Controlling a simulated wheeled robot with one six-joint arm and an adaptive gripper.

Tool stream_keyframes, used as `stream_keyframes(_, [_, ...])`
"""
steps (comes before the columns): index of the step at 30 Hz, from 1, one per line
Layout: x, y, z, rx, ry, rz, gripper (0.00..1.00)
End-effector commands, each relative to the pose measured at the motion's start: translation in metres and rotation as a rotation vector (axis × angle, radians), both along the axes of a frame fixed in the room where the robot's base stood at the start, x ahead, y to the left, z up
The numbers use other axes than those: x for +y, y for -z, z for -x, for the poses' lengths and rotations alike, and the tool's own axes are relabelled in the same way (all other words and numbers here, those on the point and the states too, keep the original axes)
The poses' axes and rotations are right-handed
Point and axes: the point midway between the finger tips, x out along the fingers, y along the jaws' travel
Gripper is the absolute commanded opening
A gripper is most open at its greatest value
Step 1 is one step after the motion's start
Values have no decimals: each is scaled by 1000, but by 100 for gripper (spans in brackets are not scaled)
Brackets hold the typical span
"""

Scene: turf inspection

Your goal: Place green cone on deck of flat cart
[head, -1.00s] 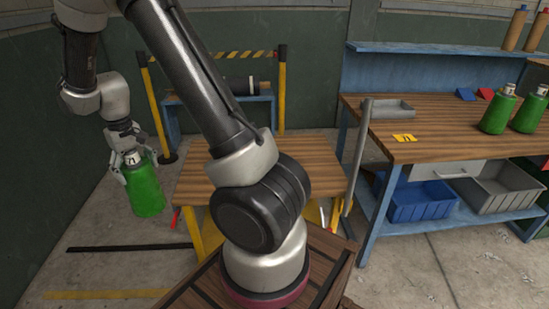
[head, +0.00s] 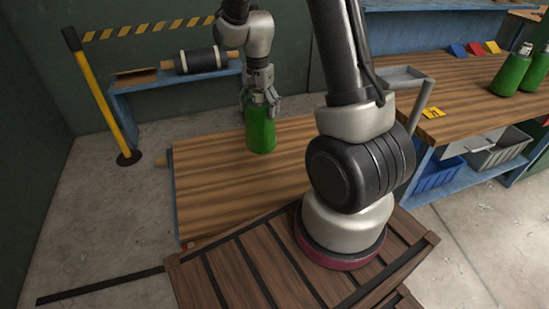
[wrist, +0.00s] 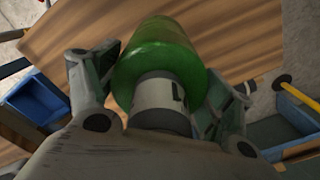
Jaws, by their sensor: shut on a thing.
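The green cone (head: 261,132) has a grey-white neck. It is upright in the head view, over the wooden deck of the flat cart (head: 215,180), near the deck's far side. I cannot tell whether its base touches the deck. My gripper (head: 260,98) is shut on the cone's upper part from above. In the wrist view the cone (wrist: 165,50) sits between both fingers of my gripper (wrist: 160,80), with wooden planks behind it. My fingers hide parts of its sides.
A yellow post (head: 97,100) and a low blue bench (head: 150,95) stand behind the cart. The deck's left part is clear.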

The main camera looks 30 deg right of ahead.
Motion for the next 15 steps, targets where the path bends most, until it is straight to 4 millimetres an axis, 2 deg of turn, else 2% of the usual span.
stream_keyframes(3, [-18, 0, 16, -1, 322, 0, 10])
stream_keyframes(6, [-29, 2, 26, 0, 534, 1, 10])
stream_keyframes(11, [-37, 4, 34, -1, 726, 0, 10])
stream_keyframes(15, [-39, 25, 37, 4, 769, 2, 10])
